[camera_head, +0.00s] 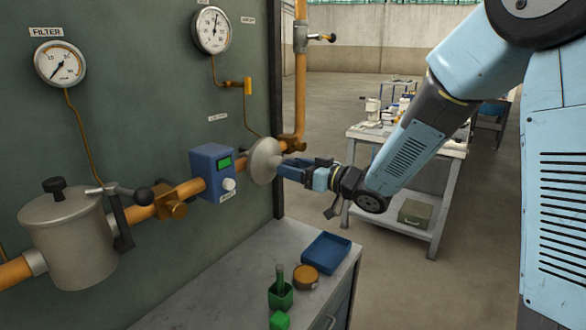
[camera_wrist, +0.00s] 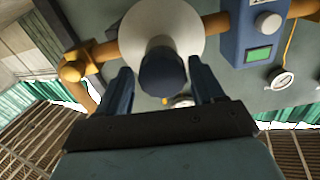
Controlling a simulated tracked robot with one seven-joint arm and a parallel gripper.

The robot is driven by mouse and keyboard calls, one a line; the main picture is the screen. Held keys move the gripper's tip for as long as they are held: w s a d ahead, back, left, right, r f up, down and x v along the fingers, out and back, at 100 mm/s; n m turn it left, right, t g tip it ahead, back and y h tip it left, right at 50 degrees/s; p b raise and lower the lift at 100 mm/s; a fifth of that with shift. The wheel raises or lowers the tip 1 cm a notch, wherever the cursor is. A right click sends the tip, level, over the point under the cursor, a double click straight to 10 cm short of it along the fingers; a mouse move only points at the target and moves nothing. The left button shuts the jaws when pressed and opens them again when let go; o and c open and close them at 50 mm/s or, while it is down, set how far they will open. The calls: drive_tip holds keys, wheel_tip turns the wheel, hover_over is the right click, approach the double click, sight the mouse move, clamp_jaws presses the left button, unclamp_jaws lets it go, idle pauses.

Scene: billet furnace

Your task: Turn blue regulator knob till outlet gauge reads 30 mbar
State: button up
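The blue regulator knob (camera_wrist: 162,73) sits in front of the pale round regulator body (camera_head: 264,160) on the orange pipe. The regulator body also shows in the wrist view (camera_wrist: 190,25). My gripper (camera_head: 284,170) is at the knob from the right; in the wrist view (camera_wrist: 163,88) its two fingers stand open on either side of the knob, with gaps visible. In the head view the fingers hide the knob. An upper gauge (camera_head: 212,30), its tube running down towards the regulator, has its needle near upright; its numbers and label are too small to read.
The FILTER gauge (camera_head: 60,63) is at the left. A blue box with a green display (camera_head: 212,172) sits on the pipe close to the regulator. The bench (camera_head: 215,286) below holds a blue tray (camera_head: 326,253) and small items. A worktable (camera_head: 440,180) stands behind my arm.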

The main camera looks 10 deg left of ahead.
drive_tip(key=c, duration=0.8)
drive_tip(key=shift+w+d+r+n, duration=0.1)
drive_tip(key=shift+n, duration=1.7)
drive_tip(key=o, duration=0.8)
drive_tip(key=shift+o, duration=1)
drive_tip(key=v, duration=1.3)
drive_tip(key=shift+s+d, duration=0.2)
drive_tip(key=shift+d, duration=0.1)
